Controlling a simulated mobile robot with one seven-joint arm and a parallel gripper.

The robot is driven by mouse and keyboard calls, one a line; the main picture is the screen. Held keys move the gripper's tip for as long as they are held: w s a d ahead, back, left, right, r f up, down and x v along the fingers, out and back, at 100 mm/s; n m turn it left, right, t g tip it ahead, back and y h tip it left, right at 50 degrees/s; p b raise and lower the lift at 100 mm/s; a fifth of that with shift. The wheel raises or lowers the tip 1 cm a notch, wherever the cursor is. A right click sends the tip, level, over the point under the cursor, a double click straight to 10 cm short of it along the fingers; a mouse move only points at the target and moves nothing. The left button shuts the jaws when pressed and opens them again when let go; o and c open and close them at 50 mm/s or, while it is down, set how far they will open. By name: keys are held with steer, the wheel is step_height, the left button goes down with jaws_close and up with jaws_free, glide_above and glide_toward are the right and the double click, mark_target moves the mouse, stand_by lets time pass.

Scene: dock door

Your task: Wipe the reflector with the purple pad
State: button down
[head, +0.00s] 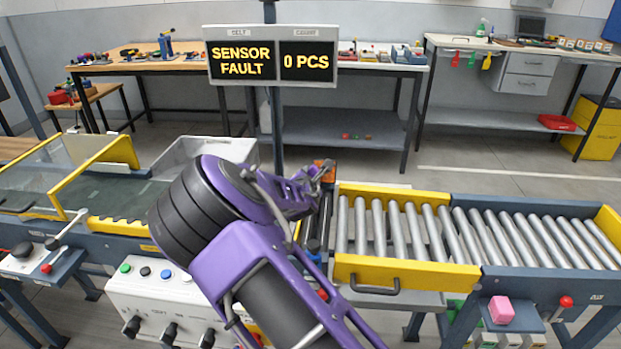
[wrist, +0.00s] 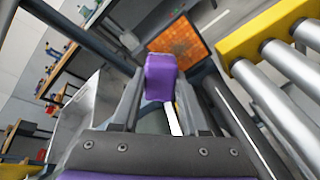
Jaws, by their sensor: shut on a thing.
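The purple pad (wrist: 160,77) is held between the fingertips of my gripper (wrist: 158,92) in the wrist view. The orange reflector (wrist: 182,48) is a square plate with darker blotches, just beyond the pad. The pad overlaps its lower left edge in the picture; I cannot tell whether they touch. In the head view my gripper (head: 318,180) is at the left end of the roller conveyor, and a small part of the reflector (head: 325,165) shows behind it. My arm hides much of that area, and I cannot make out the pad there.
A roller conveyor (head: 480,235) with yellow side rails lies to the right. A grey bin (head: 190,150) and a yellow-framed clear guard (head: 75,180) are at left. A sign (head: 272,60) reads "SENSOR FAULT" and "0 PCS". A white control box (head: 150,300) stands in front.

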steer(key=shift+w+f, duration=0.15)
steer(key=shift+w, duration=0.25)
steer(key=shift+s+d, duration=0.15)
steer(key=shift+d, duration=1.6)
steer(key=shift+d+b, duration=0.35)
steer(key=shift+d, duration=1.4)
steer(key=shift+a, duration=0.1)
